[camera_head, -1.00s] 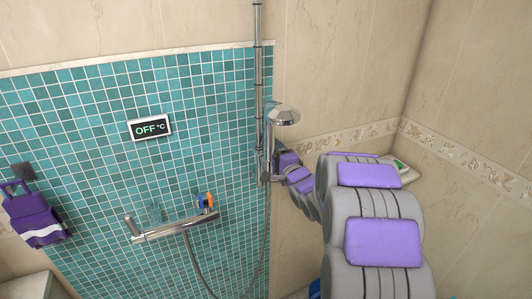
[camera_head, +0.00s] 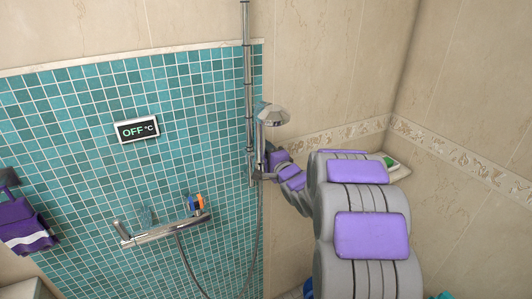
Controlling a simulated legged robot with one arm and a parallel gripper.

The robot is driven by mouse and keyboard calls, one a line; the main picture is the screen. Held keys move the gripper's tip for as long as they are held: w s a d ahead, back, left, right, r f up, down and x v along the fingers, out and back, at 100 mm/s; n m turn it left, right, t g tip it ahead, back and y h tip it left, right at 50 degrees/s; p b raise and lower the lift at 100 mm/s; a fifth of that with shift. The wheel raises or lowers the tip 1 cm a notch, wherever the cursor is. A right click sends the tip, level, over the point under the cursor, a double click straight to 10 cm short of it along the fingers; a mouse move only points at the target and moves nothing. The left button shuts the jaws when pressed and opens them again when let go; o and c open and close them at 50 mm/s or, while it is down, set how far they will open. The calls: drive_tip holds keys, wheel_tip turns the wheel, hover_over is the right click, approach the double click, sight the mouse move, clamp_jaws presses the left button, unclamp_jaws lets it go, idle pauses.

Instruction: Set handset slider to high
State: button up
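The shower handset (camera_head: 272,115) is chrome with a round head and hangs on a vertical chrome rail (camera_head: 248,75) at the edge of the teal tiles. Its slider (camera_head: 258,175) is the bracket low on the rail, under the handset. My arm, grey with purple pads, reaches in from the lower right. My gripper (camera_head: 268,163) is at the slider, just right of the rail. Its fingers are small and partly hidden, so I cannot tell whether they are open, shut or touching the slider.
A purple towel (camera_head: 25,228) hangs at left. A corner shelf (camera_head: 397,170) holds a green-and-white item. The rail above the handset is clear.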

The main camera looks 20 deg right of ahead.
drive_tip(key=shift+d+f, duration=0.15)
drive_tip(key=shift+d, duration=0.1)
clamp_jaws()
